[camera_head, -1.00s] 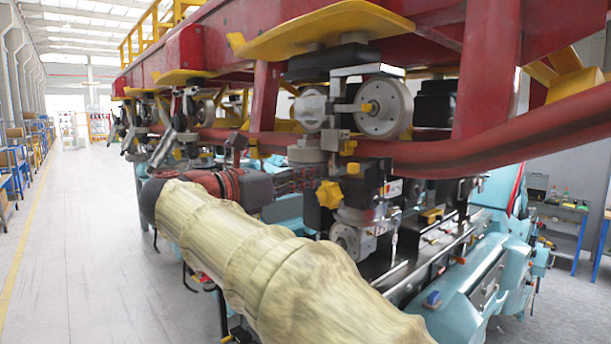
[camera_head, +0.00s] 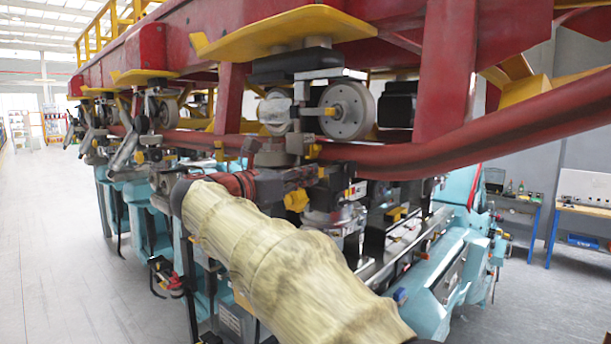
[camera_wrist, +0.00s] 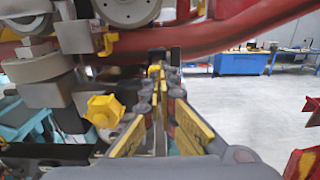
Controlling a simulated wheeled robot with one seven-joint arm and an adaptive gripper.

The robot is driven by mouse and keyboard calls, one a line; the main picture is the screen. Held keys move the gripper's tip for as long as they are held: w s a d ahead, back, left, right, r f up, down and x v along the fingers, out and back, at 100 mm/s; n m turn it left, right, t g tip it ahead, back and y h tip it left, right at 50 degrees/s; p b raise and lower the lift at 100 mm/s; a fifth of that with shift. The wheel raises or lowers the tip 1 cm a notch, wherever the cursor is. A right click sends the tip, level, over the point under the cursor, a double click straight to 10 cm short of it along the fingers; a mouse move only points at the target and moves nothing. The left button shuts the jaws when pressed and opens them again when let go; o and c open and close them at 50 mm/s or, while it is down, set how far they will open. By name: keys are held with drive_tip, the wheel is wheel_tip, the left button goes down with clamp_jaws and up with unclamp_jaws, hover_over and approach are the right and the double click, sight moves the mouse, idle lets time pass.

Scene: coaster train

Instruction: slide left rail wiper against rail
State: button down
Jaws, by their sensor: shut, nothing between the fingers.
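The red tubular rail (camera_head: 480,130) runs along the side of the red coaster train frame; it also crosses the top of the wrist view (camera_wrist: 230,35). Below it is a dark bracket assembly with a yellow knob (camera_head: 297,201). The knob stands left of my fingers in the wrist view (camera_wrist: 103,110). I cannot tell which part is the left rail wiper. My gripper (camera_wrist: 160,72) is shut and empty, its tips just below the rail. Whether they touch anything is unclear. In the head view my sleeved arm hides part of the assembly.
Grey wheels (camera_head: 347,110) and a yellow plate (camera_head: 285,32) sit above the rail. Teal machinery (camera_head: 445,285) fills the space below. Open floor (camera_head: 45,240) lies to the left. A blue workbench (camera_wrist: 240,63) stands at the back right.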

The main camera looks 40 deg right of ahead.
sight(321, 171)
drive_tip(key=d, duration=0.2)
drive_tip(key=d+p, duration=0.1)
drive_tip(key=d, duration=0.2)
drive_tip(key=shift+w, duration=0.2)
drive_tip(key=shift+a, duration=0.15)
drive_tip(key=shift+a+r+y, duration=1.35)
drive_tip(key=shift+a+y, duration=0.05)
drive_tip(key=shift+a, duration=5.75)
drive_tip(key=shift+y, duration=0.4)
drive_tip(key=shift+r+p+x, duration=0.15)
drive_tip(key=shift+p+x, duration=0.55)
drive_tip(key=shift+x, duration=2.75)
drive_tip(key=shift+r+p+x, duration=0.15)
drive_tip(key=shift+p+x, duration=0.55)
drive_tip(key=shift+x, duration=2.75)
